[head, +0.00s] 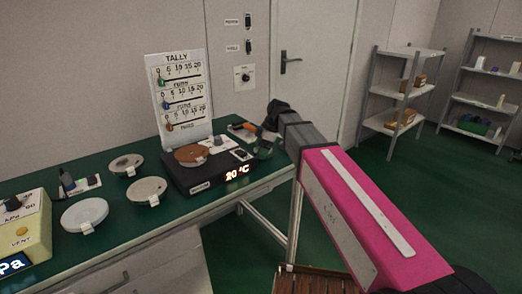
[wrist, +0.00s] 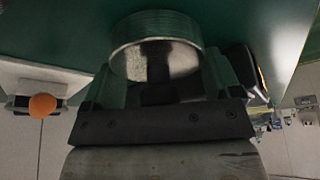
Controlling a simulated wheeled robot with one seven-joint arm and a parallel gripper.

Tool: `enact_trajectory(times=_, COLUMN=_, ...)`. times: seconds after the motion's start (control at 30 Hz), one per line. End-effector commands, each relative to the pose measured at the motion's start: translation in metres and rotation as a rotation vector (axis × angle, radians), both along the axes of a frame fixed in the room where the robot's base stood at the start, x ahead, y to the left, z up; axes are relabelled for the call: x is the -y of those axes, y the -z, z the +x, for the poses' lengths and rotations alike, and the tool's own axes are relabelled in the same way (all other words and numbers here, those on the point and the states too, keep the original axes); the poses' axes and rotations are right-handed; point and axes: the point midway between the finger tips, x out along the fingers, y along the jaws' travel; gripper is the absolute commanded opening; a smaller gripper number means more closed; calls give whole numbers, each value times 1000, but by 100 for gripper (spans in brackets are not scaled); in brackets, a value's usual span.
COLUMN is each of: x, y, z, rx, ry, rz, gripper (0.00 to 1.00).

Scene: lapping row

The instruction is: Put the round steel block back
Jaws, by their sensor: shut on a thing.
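The round steel block (wrist: 156,42) shows in the wrist view as a short cylinder with a bright, speckled end face and a greenish side. My gripper (wrist: 160,75) is shut on it, with one finger on each side. In the head view my gripper (head: 267,138) is over the right end of the green bench, just right of the black heater box (head: 208,178). The block is mostly hidden there by my gripper. I cannot tell whether it touches the bench.
The heater box reads 20 °C and carries a brown disc (head: 190,154). A tally board (head: 180,95) stands behind it. Tagged grey discs (head: 147,188) lie left on the green bench (head: 120,238). A yellow gauge box (head: 28,235) is at the far left. Shelves (head: 400,90) stand right.

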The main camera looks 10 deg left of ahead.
Motion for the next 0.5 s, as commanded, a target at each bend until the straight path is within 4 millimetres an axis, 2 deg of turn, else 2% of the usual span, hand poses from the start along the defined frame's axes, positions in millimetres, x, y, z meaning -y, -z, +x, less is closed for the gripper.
enact_trajectory(times=0.43, x=0, y=7, z=0, rx=0, ry=-1, rz=1, gripper=20)
enact_trajectory(times=0.47, x=0, y=8, z=0, rx=0, ry=-1, rz=0, gripper=90)
enact_trajectory(times=0.5, x=0, y=8, z=0, rx=0, ry=-1, rz=0, gripper=100)
